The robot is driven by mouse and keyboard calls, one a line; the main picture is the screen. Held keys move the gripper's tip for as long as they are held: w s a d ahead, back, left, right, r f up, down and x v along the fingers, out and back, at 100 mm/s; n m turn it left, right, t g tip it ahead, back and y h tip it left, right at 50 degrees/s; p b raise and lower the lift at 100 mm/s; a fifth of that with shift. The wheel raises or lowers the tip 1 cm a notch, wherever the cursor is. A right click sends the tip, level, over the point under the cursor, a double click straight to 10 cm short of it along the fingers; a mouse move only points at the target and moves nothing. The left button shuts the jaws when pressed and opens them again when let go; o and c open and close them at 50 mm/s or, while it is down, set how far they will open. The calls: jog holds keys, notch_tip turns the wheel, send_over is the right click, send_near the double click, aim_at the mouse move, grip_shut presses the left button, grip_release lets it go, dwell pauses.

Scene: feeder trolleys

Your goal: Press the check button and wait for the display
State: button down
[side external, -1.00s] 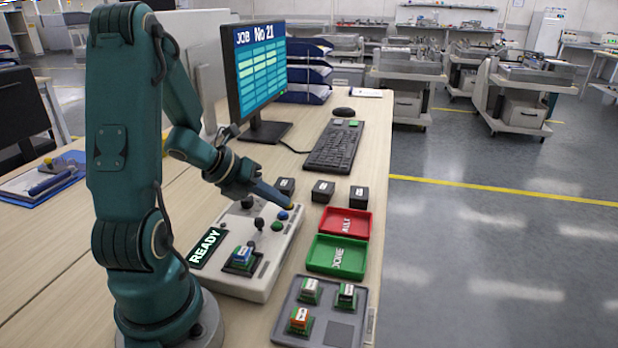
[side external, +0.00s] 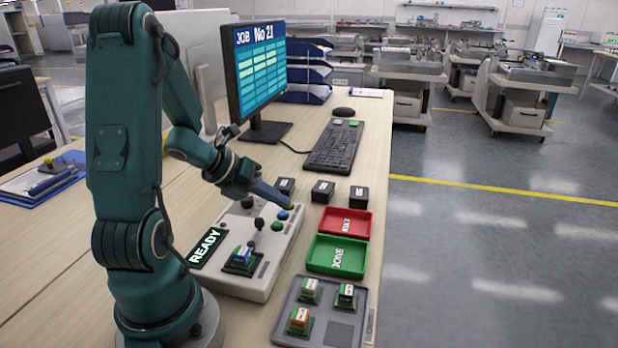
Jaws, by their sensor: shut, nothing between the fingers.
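A light grey check box (side external: 252,285) stands on the bench in front of my arm. Its display (side external: 207,248) reads "READY" in pale letters on a dark ground. A module with a blue and white top (side external: 243,255) sits in a socket on the box. Several round knobs or buttons are on its top: a blue one (side external: 283,215), a green one (side external: 277,226) and dark ones. My gripper (side external: 290,205) is shut and empty, its tip just above and beside the blue button. I cannot tell whether it touches anything.
A red tray (side external: 362,232) and a green tray marked "DONE" (side external: 318,263) lie right of the box. A grey tray (side external: 340,333) nearer holds several modules. Small black boxes (side external: 323,191), a keyboard (side external: 334,148) and a monitor (side external: 255,70) stand behind.

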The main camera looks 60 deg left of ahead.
jog(key=shift+f, duration=0.1)
dwell(0.3)
jog(key=shift+f, duration=0.35)
jog(key=shift+f, duration=0.4)
dwell(0.5)
jog(key=shift+r, duration=0.85)
jog(key=shift+r, duration=2.55)
